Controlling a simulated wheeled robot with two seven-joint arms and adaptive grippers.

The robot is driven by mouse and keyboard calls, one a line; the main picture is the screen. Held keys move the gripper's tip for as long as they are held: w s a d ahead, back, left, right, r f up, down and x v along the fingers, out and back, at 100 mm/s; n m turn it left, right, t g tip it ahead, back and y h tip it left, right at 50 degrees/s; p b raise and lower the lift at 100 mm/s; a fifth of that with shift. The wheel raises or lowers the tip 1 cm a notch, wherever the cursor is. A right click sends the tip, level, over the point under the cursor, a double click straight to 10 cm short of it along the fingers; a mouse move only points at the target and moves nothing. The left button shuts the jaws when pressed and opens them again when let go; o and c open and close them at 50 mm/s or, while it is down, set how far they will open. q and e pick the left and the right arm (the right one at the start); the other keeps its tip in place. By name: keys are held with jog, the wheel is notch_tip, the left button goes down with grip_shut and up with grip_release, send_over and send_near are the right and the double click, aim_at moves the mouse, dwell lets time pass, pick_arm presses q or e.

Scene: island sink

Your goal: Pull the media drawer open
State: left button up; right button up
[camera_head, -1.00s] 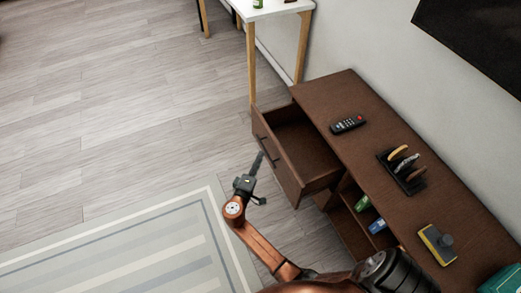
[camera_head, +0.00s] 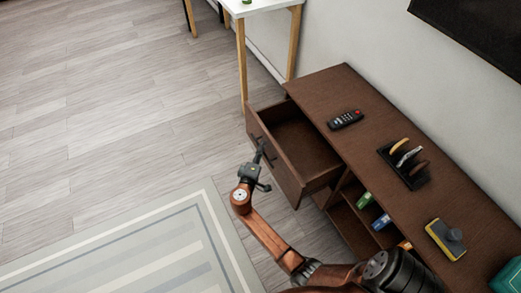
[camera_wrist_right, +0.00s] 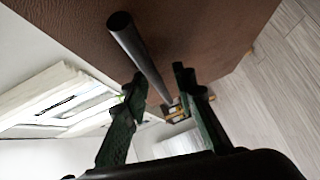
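The media drawer (camera_head: 311,148) is the top left drawer of a dark brown media cabinet (camera_head: 352,91). It stands pulled well out, and its empty inside shows. Its front carries a dark bar handle (camera_head: 270,158), which shows large as a dark rod in the right wrist view (camera_wrist_right: 138,50). My right gripper (camera_head: 262,152) is at the outer face of the drawer front, by the handle. In the right wrist view its two fingers (camera_wrist_right: 159,80) are apart, with the rod's lower end between their tips. I cannot tell whether they touch it. My left gripper is not in view.
On the cabinet top are a remote (camera_head: 345,120), a dark rack (camera_head: 404,163) and a yellow-grey block (camera_head: 445,240). Open shelves below hold small green and blue items. A white table (camera_head: 262,6) stands behind. Floor left of the drawer is clear, with a striped rug (camera_head: 150,250) nearer.

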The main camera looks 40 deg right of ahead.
grip_shut()
dwell(0.7)
